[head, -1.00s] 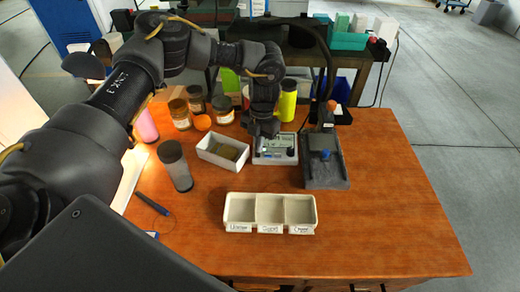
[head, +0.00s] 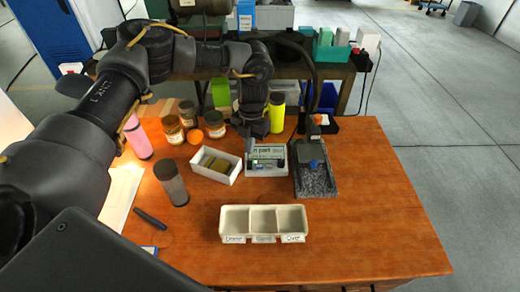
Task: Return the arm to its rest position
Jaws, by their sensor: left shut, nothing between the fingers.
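My left arm comes in from the left and reaches across the back of the wooden bench. Its left gripper (head: 250,146) points down, shut and empty, by the back left edge of a small grey-white instrument (head: 267,170) with a display. It looks just above or behind the instrument; I cannot tell whether they touch. My right gripper is not in view.
A three-part tray (head: 263,238) labelled Under, Good and Over stands in front. A white bin (head: 215,177) with brownish pieces, a stand on a grey stone base (head: 316,182), several jars (head: 172,129) and a dark-lidded cup (head: 173,185) are near. The bench's right side is clear.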

